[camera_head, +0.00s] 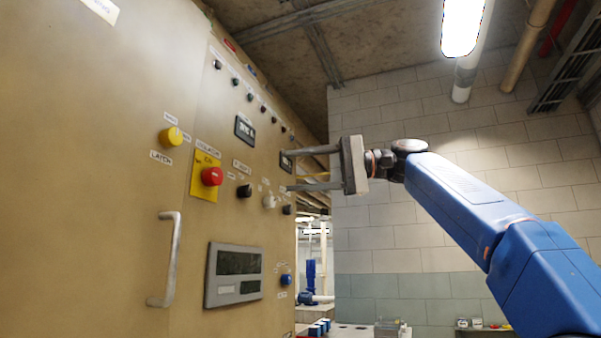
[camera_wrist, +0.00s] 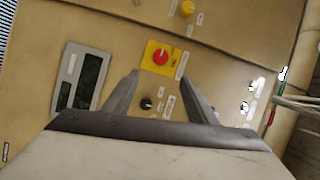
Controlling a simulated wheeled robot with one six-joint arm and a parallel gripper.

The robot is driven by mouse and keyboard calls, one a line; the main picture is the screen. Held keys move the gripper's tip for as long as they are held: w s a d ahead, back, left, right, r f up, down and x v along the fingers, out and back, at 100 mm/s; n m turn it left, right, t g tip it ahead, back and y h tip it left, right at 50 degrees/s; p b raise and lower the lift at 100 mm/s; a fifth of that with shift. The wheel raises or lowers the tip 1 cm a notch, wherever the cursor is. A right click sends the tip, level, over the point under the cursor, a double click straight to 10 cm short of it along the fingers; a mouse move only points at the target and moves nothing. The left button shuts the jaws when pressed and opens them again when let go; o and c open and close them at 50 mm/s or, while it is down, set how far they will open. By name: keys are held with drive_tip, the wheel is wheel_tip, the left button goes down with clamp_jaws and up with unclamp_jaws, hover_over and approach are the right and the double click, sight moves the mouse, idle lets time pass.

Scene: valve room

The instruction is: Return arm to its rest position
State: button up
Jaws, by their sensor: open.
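My gripper (camera_head: 312,168) is raised in the head view, its two long grey fingers pointing left at the beige control cabinet (camera_head: 130,70). The blue arm reaches up to it from the lower right. In the wrist view the gripper (camera_wrist: 160,82) has its fingers wide apart with nothing between them. Beyond the fingers are a red button on a yellow plate (camera_wrist: 160,56) and a black knob (camera_wrist: 146,103). The fingertips overlap the cabinet's right part in the head view; I cannot tell whether they touch it.
The cabinet front carries a yellow button (camera_head: 171,137), a red button (camera_head: 212,176), a metal handle (camera_head: 166,258) and a grey display panel (camera_head: 233,275). A block wall (camera_head: 480,165) stands behind. A lamp (camera_head: 463,25) and pipes (camera_head: 527,45) hang overhead.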

idle(0.5)
drive_tip(key=s+d+f+m+t+h, duration=0.1)
drive_tip(key=d+f+m+t+h, duration=0.2)
drive_tip(key=f, duration=0.7)
drive_tip(key=s+d+f+t+h, duration=0.15)
drive_tip(key=d+f, duration=0.35)
drive_tip(key=f, duration=0.5)
drive_tip(key=d+f+m+t+h, duration=0.2)
drive_tip(key=d+f+h, duration=0.25)
drive_tip(key=f, duration=0.55)
drive_tip(key=s+d+f+n+h, duration=0.1)
drive_tip(key=s+d+f, duration=0.5)
drive_tip(key=f, duration=0.8)
drive_tip(key=s+d+f+n+h, duration=0.1)
drive_tip(key=s+d+f+h, duration=0.3)
drive_tip(key=f, duration=1)
drive_tip(key=s+d+f+h, duration=0.3)
drive_tip(key=s+d+f, duration=0.6)
drive_tip(key=s+f, duration=0.3)
wheel_tip(320, 180, down, 2)
drive_tip(key=shift+s+d+f+n+g, duration=0.15)
drive_tip(key=shift+s+d+n+g, duration=0.15)
drive_tip(key=shift+n+g, duration=0.15)
